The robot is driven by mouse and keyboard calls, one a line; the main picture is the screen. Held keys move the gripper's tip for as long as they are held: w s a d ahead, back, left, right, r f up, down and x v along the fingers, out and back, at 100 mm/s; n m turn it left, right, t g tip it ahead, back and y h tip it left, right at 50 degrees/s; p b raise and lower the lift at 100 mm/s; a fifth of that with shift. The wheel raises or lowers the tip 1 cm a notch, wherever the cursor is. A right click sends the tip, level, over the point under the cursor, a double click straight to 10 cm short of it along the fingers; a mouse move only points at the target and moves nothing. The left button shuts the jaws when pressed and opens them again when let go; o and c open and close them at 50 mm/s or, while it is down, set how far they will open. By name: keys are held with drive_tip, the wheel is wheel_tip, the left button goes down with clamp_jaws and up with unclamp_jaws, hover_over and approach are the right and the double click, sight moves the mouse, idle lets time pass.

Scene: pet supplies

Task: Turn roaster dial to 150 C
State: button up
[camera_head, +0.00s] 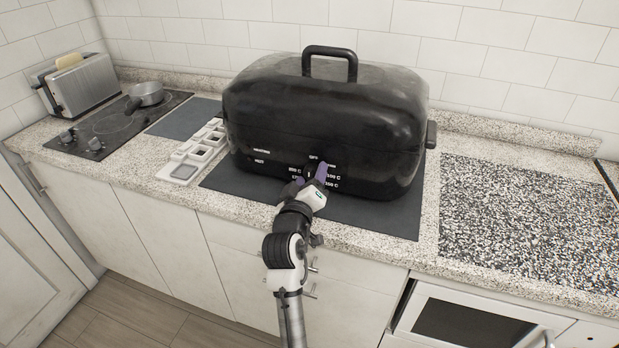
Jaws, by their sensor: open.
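A large black roaster (325,120) with a lid handle stands on a dark mat (385,217) on the counter. White markings around its front dial include "OFF" at the top and temperature labels at both sides. My gripper (317,172), with purple fingers, is open at the dial on the roaster's lower front. The fingers and wrist cover much of the dial, so its pointer setting cannot be read. I cannot tell whether the fingers touch the knob.
A white compartment tray (185,172) stands left of the roaster. Farther left are a cooktop (100,140) with a small pot (146,93) and a toaster (82,85) holding bread. A speckled board (530,222) lies right. A tiled wall stands behind.

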drive_tip(key=shift+c, duration=0.3)
drive_tip(key=c, duration=0.9)
drive_tip(key=shift+c, duration=0.2)
